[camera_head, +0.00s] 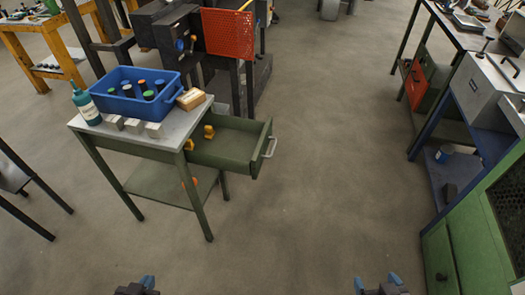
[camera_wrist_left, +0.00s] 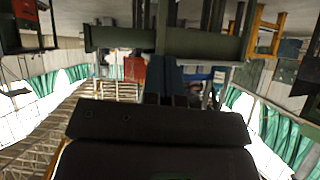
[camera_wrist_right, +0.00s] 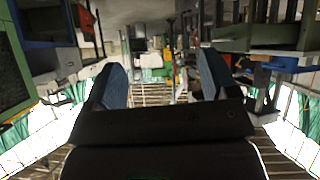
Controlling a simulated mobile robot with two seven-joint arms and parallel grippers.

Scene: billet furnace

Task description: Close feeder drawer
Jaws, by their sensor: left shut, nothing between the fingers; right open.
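The green feeder drawer (camera_head: 232,149) stands pulled out of the right side of a small green table with a grey top (camera_head: 100,128). Its metal handle (camera_head: 270,147) is on the drawer's right end, and yellow pieces (camera_head: 209,132) lie inside. My left gripper (camera_head: 147,282) is at the bottom edge of the head view, well short of the table; its blue fingers are shut and empty. My right gripper (camera_head: 377,283) is at the bottom edge, further right, with its blue fingers apart and nothing between them. Neither gripper touches the drawer.
A blue bin (camera_head: 133,98) with several capped bottles, a teal bottle (camera_head: 86,103), metal blocks (camera_head: 134,126) and a small brown box (camera_head: 191,99) stand on the table. A machine with a red mesh guard (camera_head: 228,32) is behind. Green and blue cabinets line the right. The middle floor (camera_head: 320,160) is clear.

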